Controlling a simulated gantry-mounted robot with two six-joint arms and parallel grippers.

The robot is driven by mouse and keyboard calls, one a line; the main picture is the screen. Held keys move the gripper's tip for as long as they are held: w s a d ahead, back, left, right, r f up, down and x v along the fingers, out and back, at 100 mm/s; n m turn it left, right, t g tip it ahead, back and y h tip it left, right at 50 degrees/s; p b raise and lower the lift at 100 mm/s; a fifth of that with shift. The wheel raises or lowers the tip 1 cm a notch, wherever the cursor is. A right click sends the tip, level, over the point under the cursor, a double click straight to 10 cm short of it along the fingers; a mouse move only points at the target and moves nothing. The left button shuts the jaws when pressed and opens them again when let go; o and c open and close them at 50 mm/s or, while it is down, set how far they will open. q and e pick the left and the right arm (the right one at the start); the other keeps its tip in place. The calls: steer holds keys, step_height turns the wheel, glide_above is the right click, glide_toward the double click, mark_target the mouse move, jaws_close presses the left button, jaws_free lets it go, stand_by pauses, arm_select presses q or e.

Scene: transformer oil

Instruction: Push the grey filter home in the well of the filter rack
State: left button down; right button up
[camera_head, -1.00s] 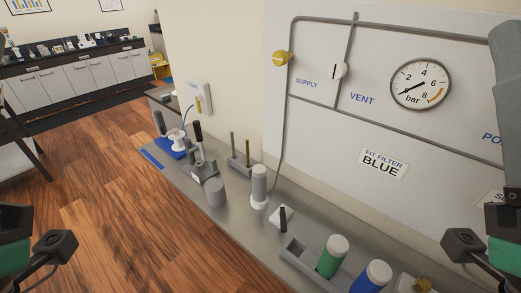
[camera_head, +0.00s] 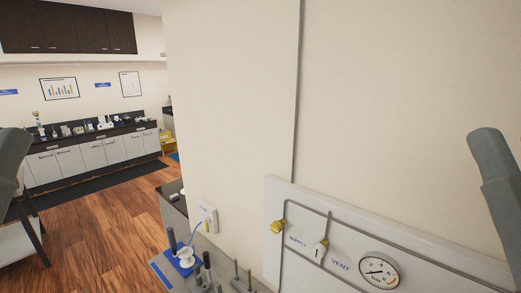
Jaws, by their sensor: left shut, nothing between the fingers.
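The grey filter cannot be made out, and the filter rack is outside the picture. Only the far end of the bench (camera_head: 172,274) shows at the bottom. Parts of my arms show at the left and right edges. No fingers of my left or right gripper can be seen, so their place relative to the filter is hidden.
A wall panel at lower right carries a yellow supply valve (camera_head: 277,227), a white vent valve (camera_head: 319,251) and a pressure gauge (camera_head: 380,270). A white spool (camera_head: 186,257) stands on a blue mat on the bench. Open wooden floor (camera_head: 100,235) lies left.

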arm_select(q)
steer(key=c, duration=1.6)
jaws_free()
steer(key=shift+c, duration=0.3)
jaws_free()
